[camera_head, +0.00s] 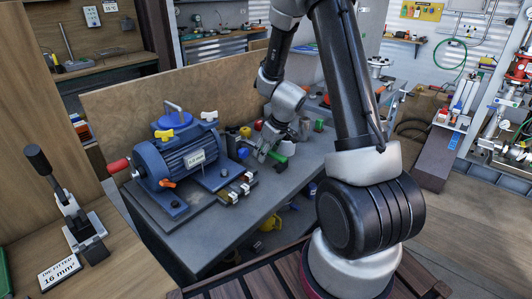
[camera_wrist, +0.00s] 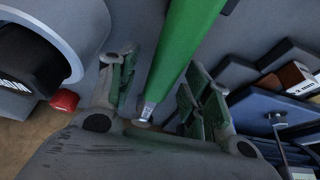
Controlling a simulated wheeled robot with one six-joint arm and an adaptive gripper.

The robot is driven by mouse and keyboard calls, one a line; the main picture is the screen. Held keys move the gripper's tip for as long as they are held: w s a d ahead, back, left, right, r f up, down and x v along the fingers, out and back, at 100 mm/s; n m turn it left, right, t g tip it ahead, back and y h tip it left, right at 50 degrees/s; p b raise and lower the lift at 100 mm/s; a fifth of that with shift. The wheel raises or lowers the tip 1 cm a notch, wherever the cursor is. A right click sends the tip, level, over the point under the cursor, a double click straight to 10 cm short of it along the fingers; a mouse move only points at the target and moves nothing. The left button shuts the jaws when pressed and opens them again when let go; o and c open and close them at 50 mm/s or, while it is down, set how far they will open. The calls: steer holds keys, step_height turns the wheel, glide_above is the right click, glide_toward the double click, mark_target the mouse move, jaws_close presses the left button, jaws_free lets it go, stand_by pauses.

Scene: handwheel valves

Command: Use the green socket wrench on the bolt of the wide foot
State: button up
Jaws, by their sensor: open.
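The green socket wrench (camera_wrist: 183,45) shows in the wrist view as a long green bar with a metal end. It passes between the fingers of my gripper (camera_wrist: 163,92), which are open with gaps beside the bar. In the head view my gripper (camera_head: 264,147) is low over the bench, right of the blue motor, with the green wrench (camera_head: 278,159) just under it, partly hidden. The blue motor (camera_head: 185,157) stands on a dark plate, with small bolts at its feet (camera_head: 207,188). I cannot tell which foot is the wide one.
The grey bench (camera_head: 262,206) has small coloured parts and cups (camera_head: 306,124) behind and right of my gripper. A wooden panel (camera_head: 125,105) stands at the back. A lever tool (camera_head: 78,220) is on the wooden table at left. The bench front is mostly clear.

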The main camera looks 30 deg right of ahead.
jaws_close()
step_height(320, 180, up, 10)
steer(key=shift+r, duration=0.1)
stand_by(0.5)
steer(key=c, duration=0.8)
jaws_free()
jaws_close()
